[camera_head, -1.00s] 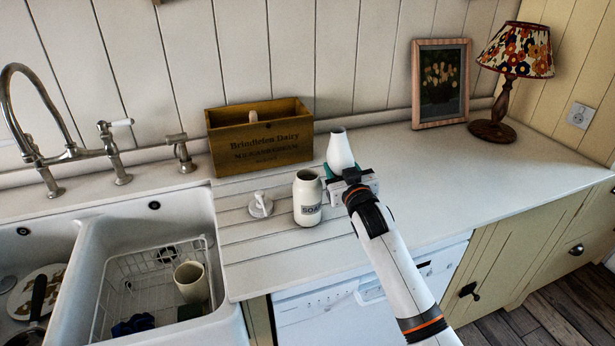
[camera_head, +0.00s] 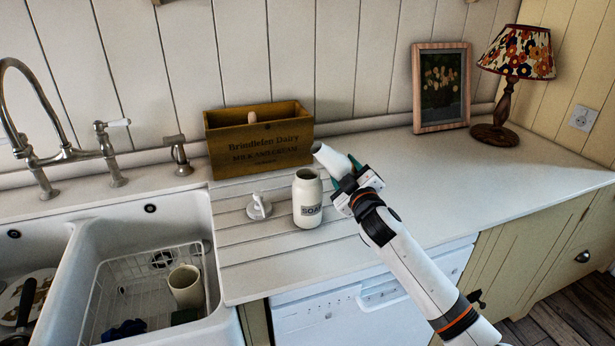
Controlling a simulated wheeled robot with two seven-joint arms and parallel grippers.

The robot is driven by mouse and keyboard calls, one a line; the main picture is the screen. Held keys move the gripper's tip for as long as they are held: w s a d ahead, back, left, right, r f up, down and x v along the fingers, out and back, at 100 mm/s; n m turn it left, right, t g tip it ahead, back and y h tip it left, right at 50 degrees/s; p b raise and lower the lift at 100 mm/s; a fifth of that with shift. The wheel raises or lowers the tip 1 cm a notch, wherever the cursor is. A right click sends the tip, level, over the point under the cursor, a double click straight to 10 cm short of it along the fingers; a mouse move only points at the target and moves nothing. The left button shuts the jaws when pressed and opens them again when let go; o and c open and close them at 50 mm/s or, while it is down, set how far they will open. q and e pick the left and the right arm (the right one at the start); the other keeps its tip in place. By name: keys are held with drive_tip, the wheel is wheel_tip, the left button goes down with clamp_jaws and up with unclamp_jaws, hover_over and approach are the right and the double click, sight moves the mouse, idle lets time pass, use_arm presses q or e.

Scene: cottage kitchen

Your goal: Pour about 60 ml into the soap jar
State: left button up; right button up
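The soap jar (camera_head: 307,199), white with a SOAP label, stands upright and open on the grooved drainboard. Its white pump top (camera_head: 259,207) lies apart on the board to the left. My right gripper (camera_head: 349,180) is shut on a white bottle (camera_head: 331,160). The bottle is tilted, its mouth towards the left, above and just right of the jar's opening. I cannot see any liquid flowing. The gripper partly hides the lower part of the bottle. My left gripper is not in view.
A wooden dairy crate (camera_head: 259,145) stands behind the jar against the wall. The double sink (camera_head: 149,232) with a wire rack and a cream mug (camera_head: 186,286) is at left. A framed picture (camera_head: 441,87) and a lamp (camera_head: 514,60) stand at the back right. The right countertop is clear.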

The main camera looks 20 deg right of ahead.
drive_tip(key=shift+d+r+n, duration=0.1)
drive_tip(key=shift+d+n, duration=0.2)
drive_tip(key=shift+n, duration=0.1)
drive_tip(key=shift+d+r+n, duration=0.2)
drive_tip(key=shift+d+n, duration=0.2)
drive_tip(key=shift+n, duration=0.4)
drive_tip(key=shift+d+r+n+p, duration=0.35)
drive_tip(key=shift+r+n+p, duration=0.45)
drive_tip(key=shift+r+p, duration=0.05)
drive_tip(key=shift+d+n+y, duration=0.3)
drive_tip(key=shift+d+n, duration=0.05)
drive_tip(key=shift+n, duration=0.65)
drive_tip(key=shift+r+n+p, duration=0.9)
drive_tip(key=shift+r+p, duration=0.1)
drive_tip(key=shift+p, duration=0.1)
drive_tip(key=shift+r+n+y+p, duration=0.1)
drive_tip(key=shift+n+y+p, duration=0.3)
drive_tip(key=shift+n, duration=0.6)
drive_tip(key=shift+r+p, duration=0.3)
drive_tip(key=shift+p, duration=0.15)
drive_tip(key=shift+r+n+p, duration=0.25)
drive_tip(key=shift+n+p, duration=0.05)
drive_tip(key=shift+n, duration=0.2)
drive_tip(key=shift+r, duration=0.1)
